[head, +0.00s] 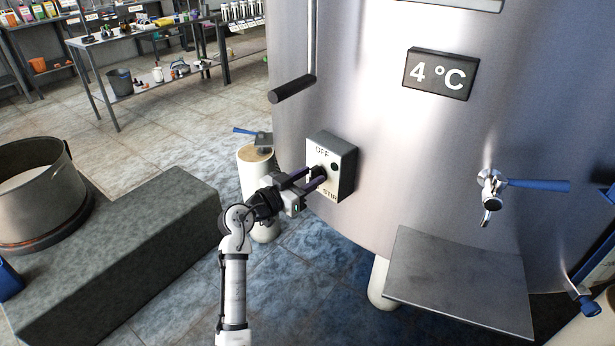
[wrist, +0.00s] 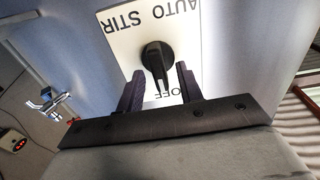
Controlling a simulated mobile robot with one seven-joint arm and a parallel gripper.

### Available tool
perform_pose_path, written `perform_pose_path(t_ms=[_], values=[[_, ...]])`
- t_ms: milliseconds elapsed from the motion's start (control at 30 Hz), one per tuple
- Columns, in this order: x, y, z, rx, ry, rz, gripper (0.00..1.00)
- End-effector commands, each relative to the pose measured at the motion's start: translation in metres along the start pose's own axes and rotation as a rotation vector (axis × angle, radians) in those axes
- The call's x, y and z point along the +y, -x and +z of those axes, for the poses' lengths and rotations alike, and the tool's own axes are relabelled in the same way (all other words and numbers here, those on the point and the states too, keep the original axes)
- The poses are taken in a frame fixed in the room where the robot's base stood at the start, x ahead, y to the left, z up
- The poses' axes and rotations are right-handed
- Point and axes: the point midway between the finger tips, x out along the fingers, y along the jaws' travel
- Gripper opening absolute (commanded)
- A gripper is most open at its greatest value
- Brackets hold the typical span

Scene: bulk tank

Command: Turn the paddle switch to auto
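The switch box (head: 345,165) is grey with a pale face and is mounted on the steel tank. Its face reads OFF at the top and STIR at the bottom in the head view; my gripper hides the middle. In the wrist view the pale plate (wrist: 122,40) appears upside down, with AUTO STIR and OFF lettering. The black paddle (wrist: 157,62) has its narrow end toward OFF. My gripper (head: 313,179) is at the box face. In the wrist view its fingers (wrist: 161,86) are open, one on each side of the paddle's narrow end, with gaps visible.
A 4 °C display (head: 439,74) and a blue-handled tap (head: 491,190) are on the tank to the right. A steel shelf (head: 460,284) juts out below. A grey block (head: 130,255) with a pot (head: 40,185) stands left.

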Motion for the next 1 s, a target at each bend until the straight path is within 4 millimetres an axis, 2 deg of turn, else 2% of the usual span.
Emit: perform_pose_path(t_ms=[133,400,767,1000], values=[[0.0001,0.0001,0.0001,0.0,0.0,0.0,0.35],[0.0002,0.0002,0.0001,0.0,0.0,0.001,0.0],[0.0005,-0.0004,0.0003,-0.001,0.036,0.002,0.0],[-0.001,-0.0006,-0.0004,0.001,0.17,0.002,0.0]])
